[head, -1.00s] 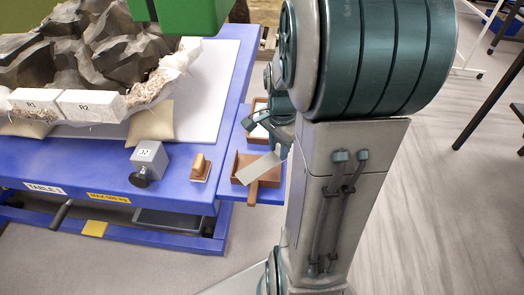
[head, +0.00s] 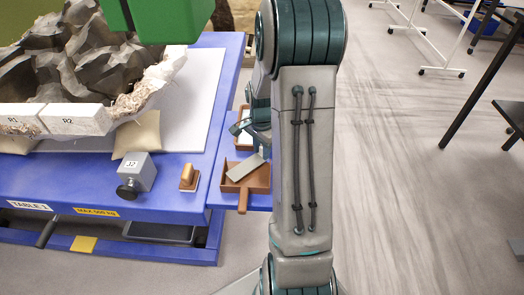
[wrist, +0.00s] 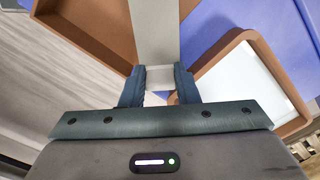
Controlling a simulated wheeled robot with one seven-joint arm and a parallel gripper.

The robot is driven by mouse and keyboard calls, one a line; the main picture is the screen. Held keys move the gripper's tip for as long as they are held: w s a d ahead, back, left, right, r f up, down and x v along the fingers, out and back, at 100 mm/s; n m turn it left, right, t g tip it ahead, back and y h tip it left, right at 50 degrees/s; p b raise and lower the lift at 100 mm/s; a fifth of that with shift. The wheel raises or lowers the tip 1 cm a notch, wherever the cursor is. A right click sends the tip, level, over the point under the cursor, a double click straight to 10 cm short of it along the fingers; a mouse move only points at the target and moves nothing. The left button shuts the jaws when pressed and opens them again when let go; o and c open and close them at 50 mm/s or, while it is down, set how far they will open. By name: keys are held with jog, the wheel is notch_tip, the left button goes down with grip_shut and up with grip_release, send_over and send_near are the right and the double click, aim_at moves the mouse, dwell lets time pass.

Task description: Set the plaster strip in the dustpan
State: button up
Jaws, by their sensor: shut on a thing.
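The plaster strip (head: 247,167) is a flat, pale grey bar, seen in the head view over the brown dustpan (head: 262,184). My gripper (wrist: 159,86) is shut on one end of the strip, which also shows in the wrist view (wrist: 158,30), running away between the fingers. The dustpan (wrist: 115,18) lies to the strip's left there. In the head view the strip lies slanted across the pan's opening; whether it touches the pan floor I cannot tell. My arm hides part of the gripper in the head view.
A brown-rimmed tray with a white inside (wrist: 252,83) lies beside the dustpan on the blue side shelf (head: 222,195). A wooden-handled brush (head: 189,178) and a grey block marked 32 (head: 138,172) stand on the blue table, left of the pan. Fossil rocks (head: 75,60) lie behind.

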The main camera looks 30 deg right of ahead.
jog(key=shift+f, duration=0.5)
jog(key=shift+f, duration=0.2)
jog(key=o, duration=0.7)
jog(key=shift+r, duration=0.2)
